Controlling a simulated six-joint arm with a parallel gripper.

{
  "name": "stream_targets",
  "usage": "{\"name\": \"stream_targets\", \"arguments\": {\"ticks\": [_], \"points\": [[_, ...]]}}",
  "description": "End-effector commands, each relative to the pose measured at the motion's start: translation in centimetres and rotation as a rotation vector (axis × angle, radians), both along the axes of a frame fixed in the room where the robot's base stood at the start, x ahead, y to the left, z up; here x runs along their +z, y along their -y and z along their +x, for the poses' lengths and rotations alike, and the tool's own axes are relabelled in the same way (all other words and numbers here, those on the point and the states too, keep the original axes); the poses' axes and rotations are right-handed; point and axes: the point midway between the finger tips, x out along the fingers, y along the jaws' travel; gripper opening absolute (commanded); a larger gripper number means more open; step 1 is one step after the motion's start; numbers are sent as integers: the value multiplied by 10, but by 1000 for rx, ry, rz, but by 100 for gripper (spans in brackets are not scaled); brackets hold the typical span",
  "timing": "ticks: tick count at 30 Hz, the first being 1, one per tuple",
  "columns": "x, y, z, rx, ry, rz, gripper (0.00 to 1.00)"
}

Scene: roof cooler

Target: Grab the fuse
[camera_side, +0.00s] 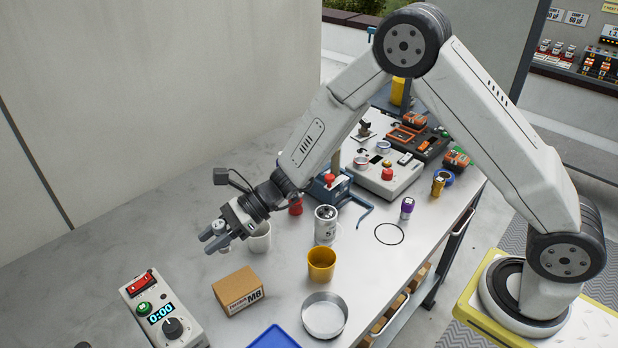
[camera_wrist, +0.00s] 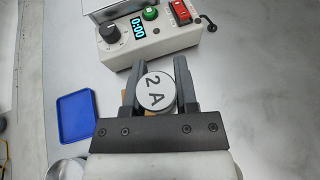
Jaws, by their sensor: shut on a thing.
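The fuse (camera_wrist: 154,93) is a round piece with a white top face marked "2 A". In the wrist view it sits between the two dark fingers of my gripper (camera_wrist: 160,70), which is shut on it. In the side view my gripper (camera_side: 213,239) is at the left, near the table's far-left part, with the pale fuse (camera_side: 221,227) partly hidden between its fingers. I cannot tell whether the fuse is clear of the table.
A white cup (camera_side: 260,243) stands close to the gripper. A cardboard box (camera_side: 239,292), a timer box (camera_side: 163,318), a yellow cup (camera_side: 321,264), a metal dish (camera_side: 325,317) and a blue tray (camera_side: 273,338) lie nearer. Bare tabletop lies left of the gripper.

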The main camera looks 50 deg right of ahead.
Motion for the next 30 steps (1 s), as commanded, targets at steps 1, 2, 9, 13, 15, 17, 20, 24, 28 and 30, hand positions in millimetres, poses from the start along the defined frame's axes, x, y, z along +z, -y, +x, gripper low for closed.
{"name": "stream_targets", "arguments": {"ticks": [1, 2, 9, 13, 15, 17, 20, 24, 28, 30], "points": [[4, 3, -7, 0, 0, 1, 0], [6, 5, -11, -1, 2, 1, 0], [18, 16, -36, -1, 0, 0, 0], [22, 19, -44, -1, 1, 0, 0], [23, 21, -47, -1, 1, 0, 0], [24, 21, -49, -1, 1, 0, 0], [25, 22, -50, 0, 1, 1, 0], [25, 22, -51, 0, 1, 1, 0], [25, 22, -51, 0, 1, 0, 0], [25, 22, -51, 0, 1, 0, 0]]}}
